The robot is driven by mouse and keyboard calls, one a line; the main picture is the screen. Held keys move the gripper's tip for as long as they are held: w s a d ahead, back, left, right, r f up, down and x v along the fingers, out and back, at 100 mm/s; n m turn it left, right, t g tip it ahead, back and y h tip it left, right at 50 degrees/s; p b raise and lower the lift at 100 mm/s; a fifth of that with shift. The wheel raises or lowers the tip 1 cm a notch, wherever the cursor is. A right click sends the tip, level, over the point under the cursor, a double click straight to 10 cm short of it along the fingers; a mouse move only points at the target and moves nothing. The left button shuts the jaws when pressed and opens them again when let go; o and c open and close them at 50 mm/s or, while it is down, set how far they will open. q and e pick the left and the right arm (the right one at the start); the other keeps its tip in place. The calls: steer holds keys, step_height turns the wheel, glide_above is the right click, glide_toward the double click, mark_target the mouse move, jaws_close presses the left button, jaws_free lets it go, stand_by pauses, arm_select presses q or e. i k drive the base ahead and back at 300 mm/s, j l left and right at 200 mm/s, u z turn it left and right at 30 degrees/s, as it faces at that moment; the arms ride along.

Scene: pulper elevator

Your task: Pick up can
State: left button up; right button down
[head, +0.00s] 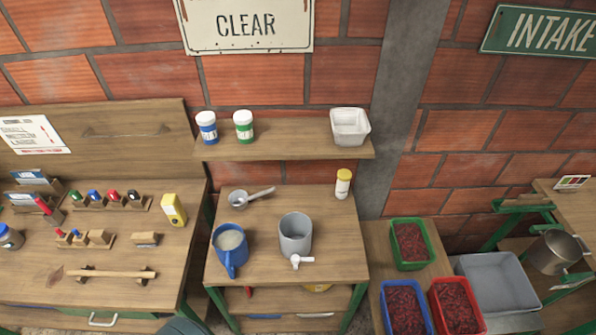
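No object is clearly marked as the can. A grey open-topped cylindrical container (295,236) stands upright on the middle wooden table. A blue mug-like jug (229,250) with pale contents stands to its left. A metal pot-like can (555,253) with a handle is at the far right, beside a green frame. Neither of my grippers is in view.
Red-filled bins, including a green one (409,243), and a grey tub (497,281) stand right.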

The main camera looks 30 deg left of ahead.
mark_target(228, 240)
steer(key=u, duration=1.8)
steer(key=k+l+z, duration=0.6)
steer(key=l, duration=0.15)
